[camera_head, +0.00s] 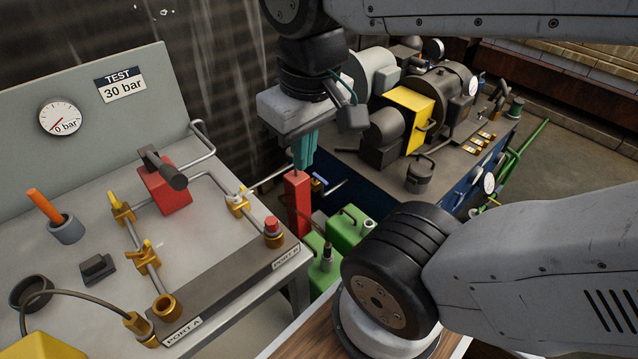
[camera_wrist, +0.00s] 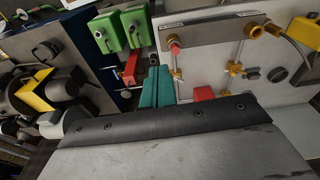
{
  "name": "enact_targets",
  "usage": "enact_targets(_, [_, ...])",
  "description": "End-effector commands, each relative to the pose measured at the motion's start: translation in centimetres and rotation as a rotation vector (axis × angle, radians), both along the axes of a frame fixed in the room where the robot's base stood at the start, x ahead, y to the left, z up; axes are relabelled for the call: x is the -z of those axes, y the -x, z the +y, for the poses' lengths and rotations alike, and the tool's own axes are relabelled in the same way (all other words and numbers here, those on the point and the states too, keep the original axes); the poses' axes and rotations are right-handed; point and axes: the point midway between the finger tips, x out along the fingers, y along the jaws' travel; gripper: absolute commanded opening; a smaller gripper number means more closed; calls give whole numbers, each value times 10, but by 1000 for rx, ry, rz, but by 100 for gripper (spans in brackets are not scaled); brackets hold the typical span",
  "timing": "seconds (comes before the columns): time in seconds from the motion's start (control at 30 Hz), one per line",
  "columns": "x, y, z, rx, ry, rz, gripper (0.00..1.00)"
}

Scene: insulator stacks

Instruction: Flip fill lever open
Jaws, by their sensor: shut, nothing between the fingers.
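My gripper (camera_head: 303,164) has teal fingers. They are shut with nothing between them and point down just above a red upright block (camera_head: 298,205) beyond the bench's right edge. In the wrist view the fingers (camera_wrist: 157,72) show side by side, with the red block (camera_wrist: 131,70) to their left. No lever is labelled as the fill lever. Brass valves with yellow levers sit on the bench pipework: one near the right edge (camera_head: 239,203), one at upper left (camera_head: 122,208) and one lower (camera_head: 147,256). A small blue handle (camera_head: 319,183) shows beside the red block. Contact is unclear.
The grey bench (camera_head: 85,210) carries a red block with a black handle (camera_head: 165,190). A gauge (camera_head: 60,119) on the back panel reads 0 bar beside a TEST 30 bar sign. Green cans (camera_head: 347,229) stand below the gripper. A machinery-laden blue cart (camera_head: 350,180) stands behind.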

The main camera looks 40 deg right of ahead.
Motion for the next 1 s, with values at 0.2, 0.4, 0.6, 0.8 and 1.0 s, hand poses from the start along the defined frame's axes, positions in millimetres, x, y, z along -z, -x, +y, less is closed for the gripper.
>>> enact_targets(0.2, [21, -57, -1, -13, -42, -44, 0])
enact_targets(0.4, [68, -144, -17, -3, -74, -145, 0])
enact_targets(0.6, [131, -216, -55, 40, -42, -244, 0])
enact_targets(0.8, [210, -260, -111, 105, 59, -316, 0])
enact_targets(1.0, [296, -268, -176, 163, 223, -339, 0])
